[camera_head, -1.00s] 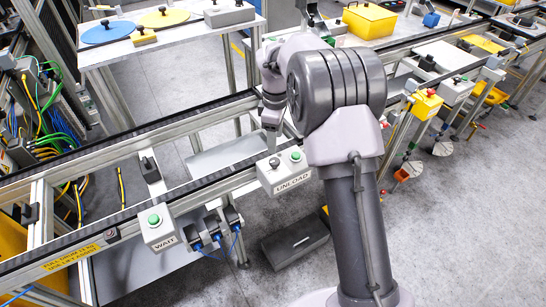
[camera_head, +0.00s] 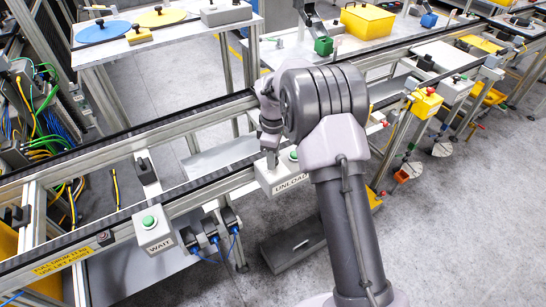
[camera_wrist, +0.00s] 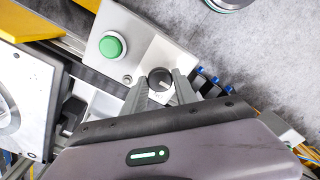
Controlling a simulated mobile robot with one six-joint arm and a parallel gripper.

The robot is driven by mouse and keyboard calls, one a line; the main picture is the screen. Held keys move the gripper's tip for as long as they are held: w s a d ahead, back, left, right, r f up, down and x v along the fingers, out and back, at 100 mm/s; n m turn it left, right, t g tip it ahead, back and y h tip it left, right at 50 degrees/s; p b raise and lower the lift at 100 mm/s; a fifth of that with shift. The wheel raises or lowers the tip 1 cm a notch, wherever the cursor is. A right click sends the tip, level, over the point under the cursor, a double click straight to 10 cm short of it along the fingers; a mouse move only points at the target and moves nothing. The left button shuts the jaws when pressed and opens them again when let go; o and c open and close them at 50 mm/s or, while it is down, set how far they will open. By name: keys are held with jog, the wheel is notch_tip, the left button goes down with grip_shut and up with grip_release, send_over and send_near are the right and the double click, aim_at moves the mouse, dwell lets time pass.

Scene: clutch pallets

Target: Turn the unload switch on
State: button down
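The UNLOAD box (camera_head: 284,184) is a pale control box on the front rail of the conveyor, with a green button (camera_head: 293,155). In the wrist view the box (camera_wrist: 143,57) also shows its green button (camera_wrist: 112,45) and a round black switch knob (camera_wrist: 160,76) with a light pointer mark. My gripper (camera_wrist: 160,88) has one finger on each side of the knob, apart, with a narrow gap seeming to show at each side. In the head view my gripper (camera_head: 271,163) is right at the box and hides the knob.
A WAIT box (camera_head: 153,230) with a green button is on the same rail to the left. Blue-cabled connectors (camera_head: 212,232) hang between the two boxes. A dark grey case (camera_head: 293,243) lies on the floor below.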

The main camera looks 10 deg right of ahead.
jog(key=shift+m, duration=0.3)
jog(key=m+p, duration=0.1)
jog(key=m, duration=1)
jog(key=shift+m, duration=0.3)
dwell(0.4)
jog(key=c, duration=1)
grip_release()
jog(key=shift+o, duration=0.2)
notch_tip(320, 180, up, 18)
jog(key=p, duration=0.5)
jog(key=shift+f, duration=0.25)
